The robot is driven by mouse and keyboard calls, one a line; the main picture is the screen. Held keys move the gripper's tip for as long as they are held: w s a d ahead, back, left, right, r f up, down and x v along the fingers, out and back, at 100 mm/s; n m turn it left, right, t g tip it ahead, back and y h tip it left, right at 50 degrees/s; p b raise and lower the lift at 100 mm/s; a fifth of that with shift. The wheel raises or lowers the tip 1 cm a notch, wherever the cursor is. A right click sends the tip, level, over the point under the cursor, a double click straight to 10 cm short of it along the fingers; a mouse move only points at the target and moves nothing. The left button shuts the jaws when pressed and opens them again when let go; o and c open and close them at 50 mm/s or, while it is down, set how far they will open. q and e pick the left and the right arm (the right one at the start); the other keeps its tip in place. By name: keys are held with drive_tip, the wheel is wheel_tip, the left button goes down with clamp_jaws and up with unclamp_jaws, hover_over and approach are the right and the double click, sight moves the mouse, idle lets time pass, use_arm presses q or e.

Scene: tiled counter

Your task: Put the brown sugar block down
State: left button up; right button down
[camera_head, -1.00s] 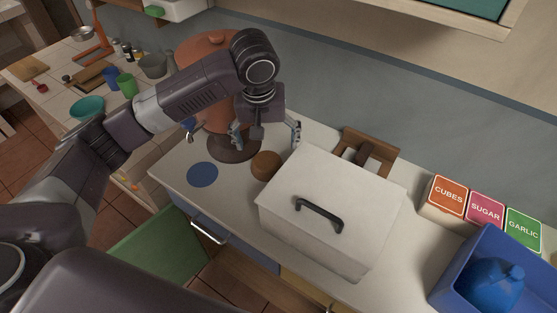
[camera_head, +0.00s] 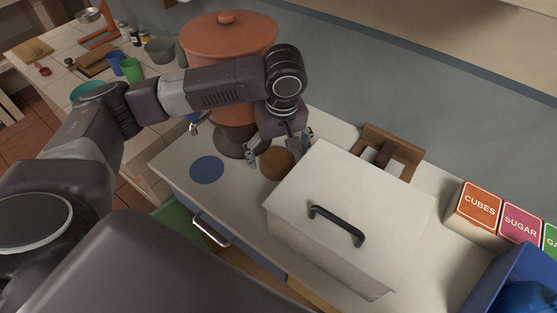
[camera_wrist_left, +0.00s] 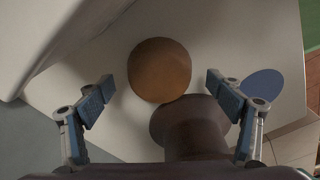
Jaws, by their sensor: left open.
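The brown sugar block (camera_head: 277,163) is a round brown piece on the pale counter, beside the white box. It also shows in the left wrist view (camera_wrist_left: 159,70). My left gripper (camera_head: 279,152) is open above and close to the block. In the left wrist view its two fingers (camera_wrist_left: 161,94) stand apart on either side of the block, with clear gaps, so nothing is held. The exact height above the block is hard to tell. My right gripper is not in view.
A white box with a black handle (camera_head: 345,205) stands right of the block. A terracotta dispenser (camera_head: 228,50) on a dark foot (camera_wrist_left: 192,125) is close behind. A flat blue disc (camera_head: 207,170) lies left. Labelled boxes (camera_head: 480,208) and a blue bin (camera_head: 515,275) are far right.

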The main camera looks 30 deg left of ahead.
use_arm(q)
wheel_tip(320, 180, down, 2)
drive_tip(key=shift+w+a+f, duration=0.1)
drive_tip(key=c, duration=1.5)
drive_tip(key=shift+c, duration=1)
drive_tip(key=shift+r, duration=0.2)
